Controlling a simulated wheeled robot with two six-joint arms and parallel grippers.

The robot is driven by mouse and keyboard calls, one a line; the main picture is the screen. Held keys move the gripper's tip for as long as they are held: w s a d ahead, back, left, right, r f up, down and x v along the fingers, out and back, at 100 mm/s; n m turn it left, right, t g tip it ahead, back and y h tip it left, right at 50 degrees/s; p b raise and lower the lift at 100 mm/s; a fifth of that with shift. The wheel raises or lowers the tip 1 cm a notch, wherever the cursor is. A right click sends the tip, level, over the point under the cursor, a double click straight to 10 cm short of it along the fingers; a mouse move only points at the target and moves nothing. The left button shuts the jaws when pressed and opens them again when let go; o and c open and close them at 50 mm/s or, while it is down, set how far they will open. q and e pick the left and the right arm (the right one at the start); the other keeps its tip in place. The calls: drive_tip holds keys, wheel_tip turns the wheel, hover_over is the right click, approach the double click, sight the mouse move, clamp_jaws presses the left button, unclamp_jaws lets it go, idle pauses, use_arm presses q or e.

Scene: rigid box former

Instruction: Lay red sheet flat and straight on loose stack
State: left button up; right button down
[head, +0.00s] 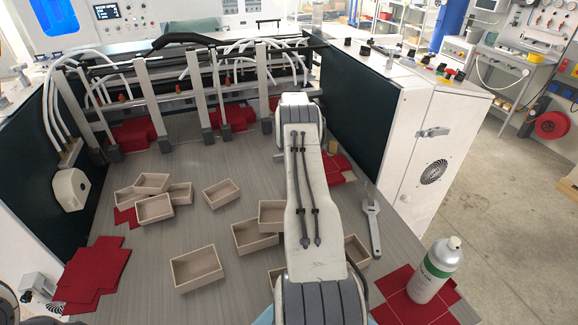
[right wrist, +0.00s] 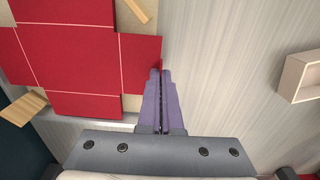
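A red sheet with pale fold lines (right wrist: 75,58) lies in the upper left of the right wrist view, with tan patches showing at its notched corners. Red sheets (head: 337,168) also show just right of my right arm in the head view, partly hidden by it. In the head view my right arm hides this gripper. My left gripper is not in view.
Open beige trays (head: 197,268) are scattered mid-table. Red sheets (head: 92,275) lie at front left. A white bottle (head: 434,270) stands on red sheets (head: 400,308) at front right. A wrench (head: 372,222) lies near the right edge. A metal frame (head: 200,95) crosses the back.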

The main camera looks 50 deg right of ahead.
drive_tip(key=shift+f, duration=0.35)
drive_tip(key=c, duration=1)
unclamp_jaws()
drive_tip(key=shift+r+b, duration=0.35)
drive_tip(key=shift+b, duration=0.1)
wheel_tip(320, 180, up, 9)
drive_tip(key=shift+f+b, duration=0.15)
drive_tip(key=shift+b, duration=1.05)
drive_tip(key=shift+r, duration=0.5)
